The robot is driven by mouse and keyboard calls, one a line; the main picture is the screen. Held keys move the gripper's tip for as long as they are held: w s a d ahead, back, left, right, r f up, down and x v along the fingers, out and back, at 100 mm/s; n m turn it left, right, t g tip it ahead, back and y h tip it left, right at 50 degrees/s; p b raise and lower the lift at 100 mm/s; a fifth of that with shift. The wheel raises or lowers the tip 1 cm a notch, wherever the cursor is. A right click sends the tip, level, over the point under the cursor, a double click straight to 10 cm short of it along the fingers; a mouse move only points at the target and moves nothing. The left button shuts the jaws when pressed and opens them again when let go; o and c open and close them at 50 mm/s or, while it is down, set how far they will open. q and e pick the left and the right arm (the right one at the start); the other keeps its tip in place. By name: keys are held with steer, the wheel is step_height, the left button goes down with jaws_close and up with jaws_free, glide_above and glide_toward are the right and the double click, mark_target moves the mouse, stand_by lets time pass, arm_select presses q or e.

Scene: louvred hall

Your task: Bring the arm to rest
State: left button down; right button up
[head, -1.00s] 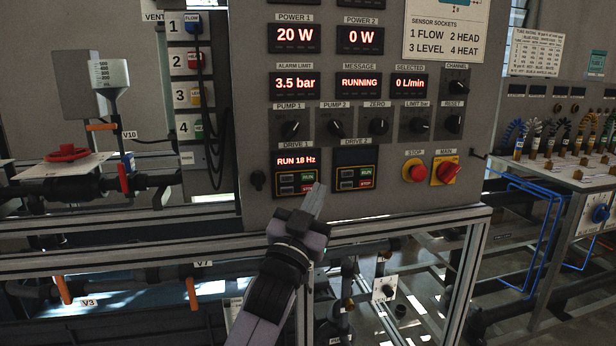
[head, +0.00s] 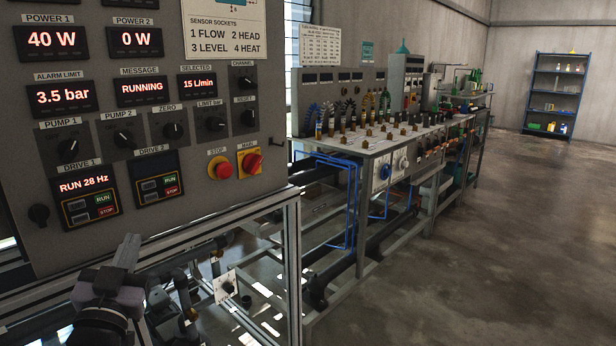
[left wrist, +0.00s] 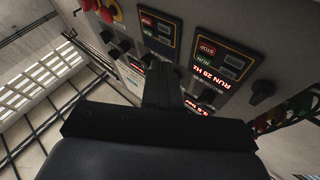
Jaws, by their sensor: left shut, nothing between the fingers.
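My left gripper (head: 126,254) is at the lower left of the head view, below the drive panels and in front of the control panel (head: 215,130). Its fingers are together and hold nothing. In the left wrist view the closed fingers (left wrist: 162,85) point toward the panel face. The Drive 1 unit (head: 90,200) reads RUN 28 Hz, and the Drive 2 unit (head: 156,180) has a dark display. Power 1 reads 40 W, Power 2 reads 0 W, Message reads RUNNING and Selected reads 15 L/min. My right gripper is not in view.
The red stop button (head: 224,170) and red-and-yellow main switch (head: 251,162) are on the panel's lower right. A metal frame (head: 292,260) stands below. A long bench (head: 375,145) with hoses runs to the back. Open floor (head: 490,250) lies at right; a blue shelf (head: 556,95) stands far off.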

arm_select(q)
steer(key=s+d+f+g+h+p, duration=0.1)
steer(key=s+d+f+g+p, duration=0.15)
steer(key=f, duration=0.35)
steer(key=s+d+f+m+g+h+p, duration=0.1)
steer(key=s+d+f+g, duration=0.15)
steer(key=f, duration=0.25)
steer(key=s+d+f+g+h+p, duration=0.1)
steer(key=s+f, duration=0.3)
steer(key=f, duration=0.2)
steer(key=s+d+f+g+h+p, duration=0.1)
steer(key=s+d+f+g, duration=0.1)
steer(key=s+f, duration=0.3)
steer(key=s+d+f+g+h+p, duration=0.1)
steer(key=s+f, duration=0.4)
steer(key=s, duration=0.5)
steer(key=d+g+p, duration=0.1)
steer(key=d+g, duration=0.1)
steer(key=shift+d+p, duration=0.3)
steer(key=shift+a, duration=0.1)
